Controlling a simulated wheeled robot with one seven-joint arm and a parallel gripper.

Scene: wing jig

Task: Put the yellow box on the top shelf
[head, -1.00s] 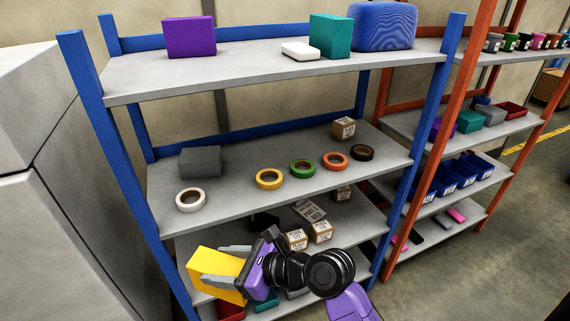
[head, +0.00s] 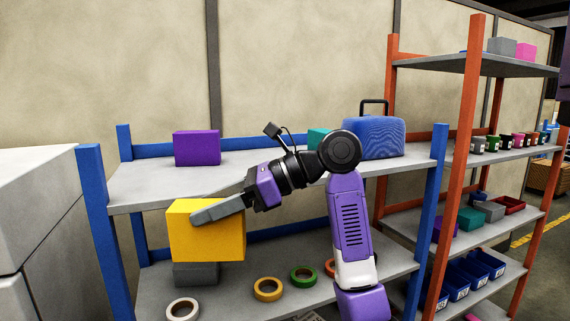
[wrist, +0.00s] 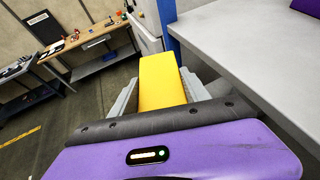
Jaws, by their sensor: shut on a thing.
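The yellow box (head: 205,236) is held in my gripper (head: 218,209), in front of the shelf unit and just below the level of its top shelf. In the wrist view the yellow box (wrist: 162,82) sits between the two grey fingers, which press on its sides. The top shelf (head: 140,187) of the blue-post unit is a grey board to the right of the box in the wrist view (wrist: 235,35). A purple box (head: 197,148) stands on it at the left. A teal box (head: 318,138), partly hidden by my arm, and a blue case (head: 374,137) stand further right.
The middle shelf below holds a grey box (head: 196,274) and several tape rolls, including a white one (head: 182,310). Blue posts (head: 98,215) bound the unit. A white cabinet (head: 35,200) stands close at left. The top shelf's front left is bare.

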